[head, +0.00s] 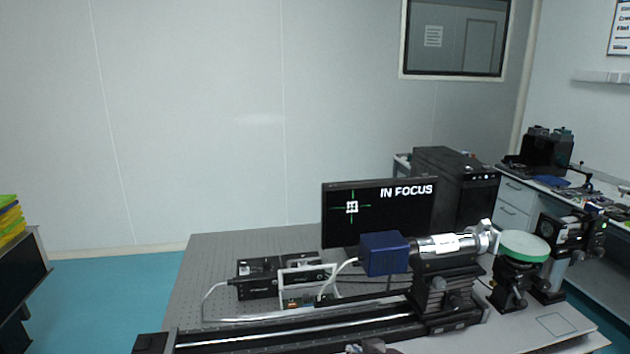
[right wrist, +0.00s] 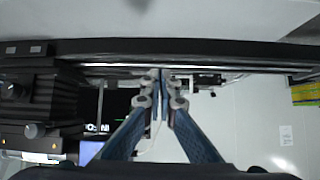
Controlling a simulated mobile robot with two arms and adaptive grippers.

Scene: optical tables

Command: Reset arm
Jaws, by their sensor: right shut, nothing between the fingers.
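My right gripper (right wrist: 160,80) shows in the right wrist view with its two blue-grey fingers together at the tips and nothing between them. The long black rail (right wrist: 230,50) runs across the picture behind the fingertips. In the head view only a small grey part of my right gripper (head: 372,347) shows at the bottom edge, in front of the rail (head: 290,329). The rest of that arm is out of the picture. My left gripper is in neither view.
A blue camera box (head: 384,254) and silver lens barrel (head: 447,246) sit on a black stage, beside a green-rimmed disc (head: 523,246). The monitor (head: 370,216) reads "IN FOCUS". Controllers and cables stand behind the rail. The table's left back (head: 215,255) is clear.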

